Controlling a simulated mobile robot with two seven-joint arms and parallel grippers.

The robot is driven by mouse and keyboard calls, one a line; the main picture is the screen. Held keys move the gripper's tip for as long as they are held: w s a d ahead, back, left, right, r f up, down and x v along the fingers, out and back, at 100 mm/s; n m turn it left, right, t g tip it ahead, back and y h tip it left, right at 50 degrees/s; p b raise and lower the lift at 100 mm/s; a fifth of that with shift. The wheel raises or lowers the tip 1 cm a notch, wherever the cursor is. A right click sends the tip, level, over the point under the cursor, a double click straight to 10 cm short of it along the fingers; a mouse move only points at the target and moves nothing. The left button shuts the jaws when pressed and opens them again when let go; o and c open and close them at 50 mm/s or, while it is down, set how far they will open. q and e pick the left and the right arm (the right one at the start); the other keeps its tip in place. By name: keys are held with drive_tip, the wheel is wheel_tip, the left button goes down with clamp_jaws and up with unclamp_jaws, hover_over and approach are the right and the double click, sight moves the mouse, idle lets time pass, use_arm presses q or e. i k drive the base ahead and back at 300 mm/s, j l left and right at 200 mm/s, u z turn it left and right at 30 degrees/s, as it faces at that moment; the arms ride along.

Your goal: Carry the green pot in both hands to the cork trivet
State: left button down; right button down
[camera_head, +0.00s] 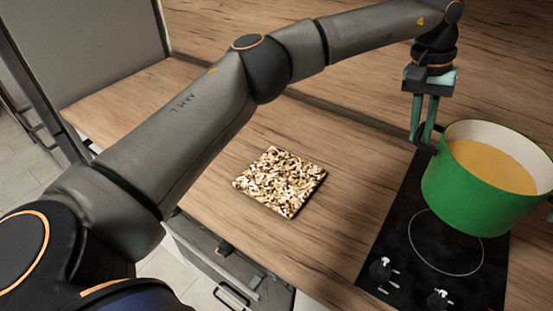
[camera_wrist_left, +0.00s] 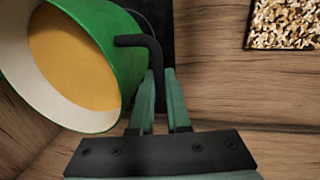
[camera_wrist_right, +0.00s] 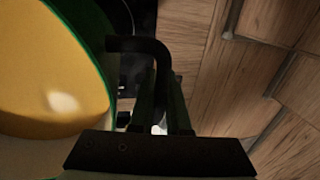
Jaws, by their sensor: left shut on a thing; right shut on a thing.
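The green pot (camera_head: 468,203), with yellow-orange contents, is upright over the black hob at the right of the head view. I cannot tell whether it touches the hob. My left gripper (camera_head: 427,137) is shut on its black left handle (camera_wrist_left: 150,45). My right gripper (camera_wrist_right: 165,92) is shut on the other black handle (camera_wrist_right: 150,46) in the right wrist view; in the head view only a sliver shows at the right edge. The speckled cork trivet (camera_head: 280,181) lies bare on the wooden counter, left of the pot, and shows in the left wrist view (camera_wrist_left: 285,25).
The black hob (camera_head: 400,255) has a pale ring and control knobs (camera_head: 380,270) near its front edge. The counter (camera_head: 340,200) between trivet and hob is clear. A wooden splashback (camera_head: 220,25) rises behind. An opened drawer front (camera_head: 235,290) shows below the counter.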

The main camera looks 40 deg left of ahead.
sight(281, 177)
drive_tip(key=k+j, duration=0.1)
drive_tip(key=j, duration=0.55)
drive_tip(key=k+j, duration=0.1)
drive_tip(key=j, duration=0.6)
drive_tip(key=k+j, duration=0.1)
drive_tip(key=j, duration=0.55)
